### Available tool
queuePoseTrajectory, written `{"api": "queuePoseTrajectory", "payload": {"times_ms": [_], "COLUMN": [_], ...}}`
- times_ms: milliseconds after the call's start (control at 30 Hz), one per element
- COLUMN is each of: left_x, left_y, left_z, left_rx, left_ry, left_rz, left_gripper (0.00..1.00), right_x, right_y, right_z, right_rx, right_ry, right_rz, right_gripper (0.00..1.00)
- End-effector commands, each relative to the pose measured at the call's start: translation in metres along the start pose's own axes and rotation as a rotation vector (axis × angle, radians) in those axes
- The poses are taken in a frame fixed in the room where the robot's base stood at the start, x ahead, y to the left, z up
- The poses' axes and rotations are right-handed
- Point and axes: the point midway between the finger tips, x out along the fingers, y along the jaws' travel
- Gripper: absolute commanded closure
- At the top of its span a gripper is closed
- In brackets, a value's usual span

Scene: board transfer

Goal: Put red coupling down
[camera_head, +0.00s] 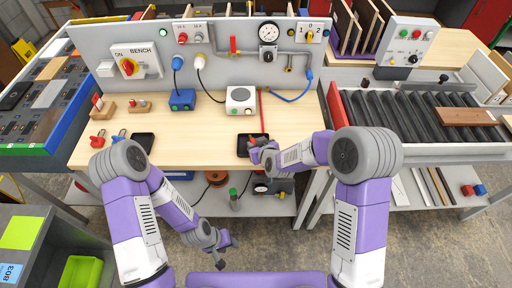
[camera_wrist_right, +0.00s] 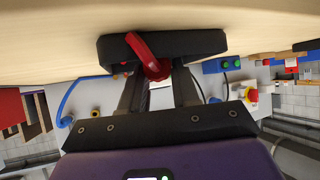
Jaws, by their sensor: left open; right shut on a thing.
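The red coupling (camera_head: 252,140) is at my right gripper (camera_head: 257,146), over or on a black pad (camera_head: 241,152) at the bench's front. In the right wrist view the red coupling (camera_wrist_right: 147,52) sits between the fingertips, in front of the dark pad (camera_wrist_right: 205,43); whether it touches the pad I cannot tell. The right gripper is shut on it, and the fingers partly hide it. My left gripper (camera_head: 224,241) is open and empty, low in front of the bench, away from the coupling.
The wooden benchtop (camera_head: 205,130) has free room left of the pad. A red hose (camera_head: 263,112) runs down near the right gripper. A white box (camera_head: 240,100), a blue box (camera_head: 182,100) and a second black pad (camera_head: 143,142) stand nearby. A roller conveyor (camera_head: 425,115) is right.

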Motion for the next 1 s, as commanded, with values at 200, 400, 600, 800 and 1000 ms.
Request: {"api": "queuePoseTrajectory", "payload": {"times_ms": [200, 400, 600, 800, 1000], "left_x": [0.002, 0.006, 0.004, 0.002, -0.002], "left_y": [-0.001, -0.002, -0.002, -0.001, 0.001], "left_z": [0.0, 0.0, 0.0, 0.0, 0.0], "left_rx": [0.0, 0.0, 0.0, 0.0, 0.0], "left_ry": [0.0, 0.0, 0.0, 0.0, 0.0], "left_rz": [0.0, 0.0, 0.0, 0.0, 0.0], "left_gripper": [0.57, 0.57, 0.57, 0.57, 0.57], "right_x": [0.005, 0.007, 0.006, 0.004, -0.022], "right_y": [0.0, 0.0, 0.0, 0.0, 0.0], "right_z": [0.006, 0.009, 0.009, 0.007, 0.005], "right_rx": [0.001, 0.0, 0.0, 0.0, 0.0], "right_ry": [0.002, 0.002, 0.001, 0.0, 0.002], "right_rz": [0.0, 0.0, 0.0, 0.0, 0.0], "right_gripper": [1.0, 1.0, 0.58, 0.58, 0.58]}}
